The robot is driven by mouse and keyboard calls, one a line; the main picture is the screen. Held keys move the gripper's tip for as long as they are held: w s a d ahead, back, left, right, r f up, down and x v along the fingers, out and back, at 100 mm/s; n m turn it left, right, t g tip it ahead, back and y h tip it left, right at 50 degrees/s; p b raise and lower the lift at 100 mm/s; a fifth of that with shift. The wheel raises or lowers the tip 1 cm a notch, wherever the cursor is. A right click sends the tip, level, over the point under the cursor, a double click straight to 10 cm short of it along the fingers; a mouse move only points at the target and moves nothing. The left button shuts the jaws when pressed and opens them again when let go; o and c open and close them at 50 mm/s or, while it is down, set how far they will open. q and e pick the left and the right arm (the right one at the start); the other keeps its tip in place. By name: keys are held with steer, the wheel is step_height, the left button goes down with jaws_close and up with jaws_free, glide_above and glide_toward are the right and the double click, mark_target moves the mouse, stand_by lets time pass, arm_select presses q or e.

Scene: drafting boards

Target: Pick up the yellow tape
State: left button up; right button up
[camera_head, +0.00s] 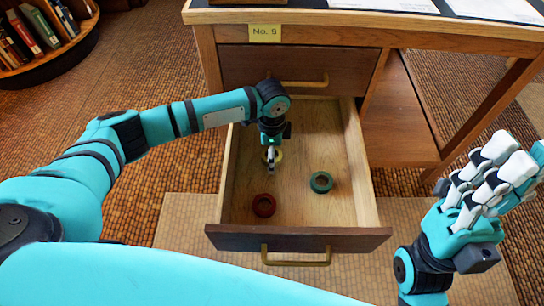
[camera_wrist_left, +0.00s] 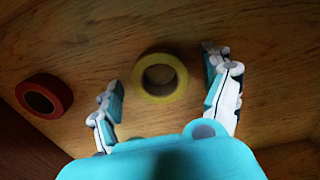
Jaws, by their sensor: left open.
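The yellow tape (camera_wrist_left: 160,98) is a ring lying flat on the wooden floor of the open drawer. In the head view the yellow tape (camera_head: 279,155) is partly hidden by my left gripper (camera_head: 271,160). In the left wrist view my left gripper (camera_wrist_left: 164,70) is open, with one finger on either side of the tape and a gap to each. Nothing is held in it. How high the fingertips are above the drawer floor is hard to tell. My right gripper (camera_head: 495,172) is outside the drawer at the right, with nothing visible in it; its opening is unclear.
A red tape (camera_head: 264,213) lies nearer the drawer front, and a green tape (camera_head: 321,190) lies to the right. The drawer's side walls and front panel (camera_head: 345,240) surround them. The desk (camera_head: 420,38) with papers stands behind; a bookshelf (camera_head: 75,50) is at upper left.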

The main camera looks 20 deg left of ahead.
arm_select(q)
steer(key=c, duration=1.1)
